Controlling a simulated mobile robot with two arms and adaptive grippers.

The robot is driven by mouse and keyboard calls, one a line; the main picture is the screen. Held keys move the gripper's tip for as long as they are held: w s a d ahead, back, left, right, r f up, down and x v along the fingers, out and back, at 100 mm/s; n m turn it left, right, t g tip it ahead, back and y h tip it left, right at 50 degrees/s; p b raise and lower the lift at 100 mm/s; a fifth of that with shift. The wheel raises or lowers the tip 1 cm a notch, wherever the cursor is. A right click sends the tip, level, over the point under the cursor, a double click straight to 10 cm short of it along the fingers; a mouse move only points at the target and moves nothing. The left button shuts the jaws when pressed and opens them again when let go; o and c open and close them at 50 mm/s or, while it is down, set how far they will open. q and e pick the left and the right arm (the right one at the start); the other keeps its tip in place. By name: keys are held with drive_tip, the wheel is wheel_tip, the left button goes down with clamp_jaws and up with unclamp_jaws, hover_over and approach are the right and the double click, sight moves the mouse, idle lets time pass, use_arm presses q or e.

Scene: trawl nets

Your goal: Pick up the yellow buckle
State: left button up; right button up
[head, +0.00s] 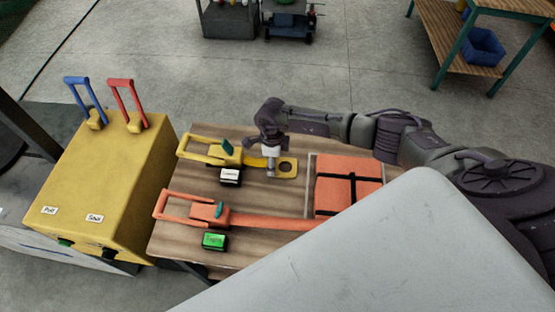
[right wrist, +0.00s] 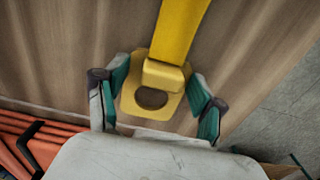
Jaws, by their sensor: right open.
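The yellow buckle (head: 287,168) is a flat plate with a round hole at the end of a yellow strap, lying on the wooden table. It also shows in the right wrist view (right wrist: 135,101), with the strap (right wrist: 180,27) running up from it. My right gripper (head: 270,170) points down at the buckle. In the right wrist view my right gripper (right wrist: 160,92) is open, one finger on each side of the buckle. Whether the fingers touch it is unclear. My left gripper is not in view.
A yellow frame with a green tab (head: 208,151) lies left of the buckle. An orange buckle (head: 187,208) with its strap lies in front. Two small labelled boxes (head: 230,177) (head: 215,241) are on the table. An orange pack (head: 335,194) lies right. A yellow cabinet (head: 100,180) stands left.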

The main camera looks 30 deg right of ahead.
clamp_jaws()
drive_tip(key=shift+r, duration=0.1)
